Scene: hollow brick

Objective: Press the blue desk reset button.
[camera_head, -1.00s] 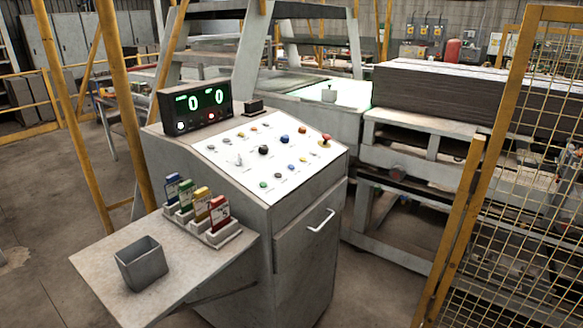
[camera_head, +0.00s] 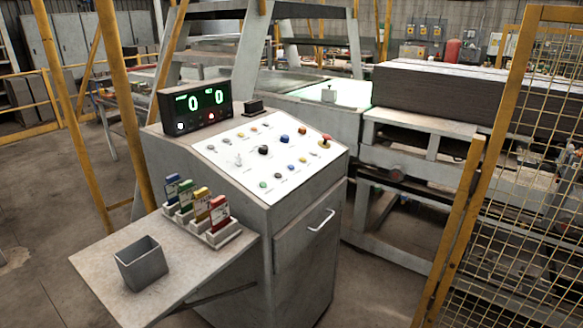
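The control desk (camera_head: 310,215) stands in the middle, with a sloped white panel (camera_head: 221,150) on top. A larger blue button (camera_head: 285,139) sits in the upper right part of the panel. A smaller blue button (camera_head: 290,167) sits in the lower row. The labels are too small to read, so I cannot tell which is the reset button. A red mushroom button (camera_head: 325,141) is at the panel's right corner. Neither of my grippers is in view.
A display (camera_head: 196,105) showing two zeros stands on the desk's back left. A side shelf (camera_head: 100,262) holds a grey bin (camera_head: 142,263) and a rack of several coloured cards (camera_head: 219,212). A yellow mesh fence (camera_head: 510,180) stands at right. Floor is clear at lower left.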

